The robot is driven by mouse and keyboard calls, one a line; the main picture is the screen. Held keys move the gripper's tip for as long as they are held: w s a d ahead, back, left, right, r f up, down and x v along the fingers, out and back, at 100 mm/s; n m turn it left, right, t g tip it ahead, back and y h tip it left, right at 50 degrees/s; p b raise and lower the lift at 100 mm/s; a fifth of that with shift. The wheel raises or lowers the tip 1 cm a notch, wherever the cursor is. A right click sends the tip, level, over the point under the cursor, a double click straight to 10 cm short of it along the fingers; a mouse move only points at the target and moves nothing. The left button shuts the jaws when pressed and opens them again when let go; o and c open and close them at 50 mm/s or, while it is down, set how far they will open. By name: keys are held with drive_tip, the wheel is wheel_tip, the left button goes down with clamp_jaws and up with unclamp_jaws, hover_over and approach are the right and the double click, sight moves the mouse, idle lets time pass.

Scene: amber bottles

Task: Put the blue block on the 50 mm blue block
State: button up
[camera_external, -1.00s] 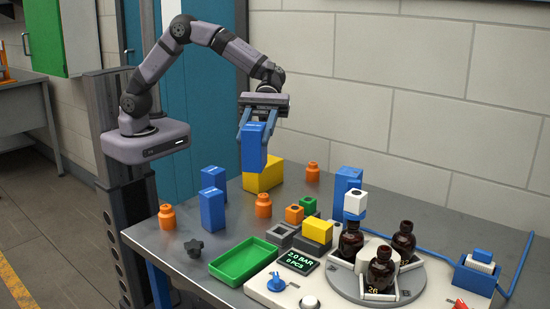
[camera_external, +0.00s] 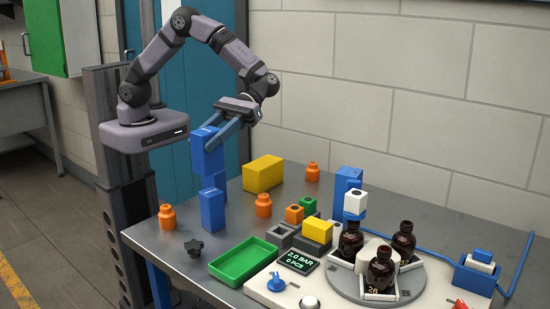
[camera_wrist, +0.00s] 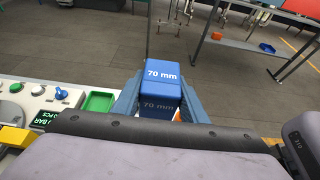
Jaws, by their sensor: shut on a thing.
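My gripper (camera_external: 210,132) is shut on a blue block (camera_external: 206,156), which it holds upright on the left of the table. In the wrist view this held block (camera_wrist: 161,74) reads "70 mm" between the two fingers. Below it stands a blue block (camera_external: 214,181), partly hidden by the held block and by another blue block (camera_external: 212,211) in front. I cannot tell whether the held block touches the one below. No size marks on the standing blocks are readable.
Orange weights (camera_external: 167,217) stand nearby, and a yellow block (camera_external: 263,174) is behind to the right. A green tray (camera_external: 243,262) lies in front. Another blue block (camera_external: 347,183) and a turntable with amber bottles (camera_external: 380,269) are further right.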

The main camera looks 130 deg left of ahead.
sight(198, 169)
drive_tip(key=shift+f+p, duration=0.5)
drive_tip(key=shift+f, duration=2.2)
drive_tip(key=shift+f, duration=0.1)
drive_tip(key=o, duration=1.3)
drive_tip(key=shift+a, duration=0.1)
drive_tip(key=b+v, duration=0.3)
drive_tip(key=v, duration=0.9)
drive_tip(key=shift+b, duration=0.3)
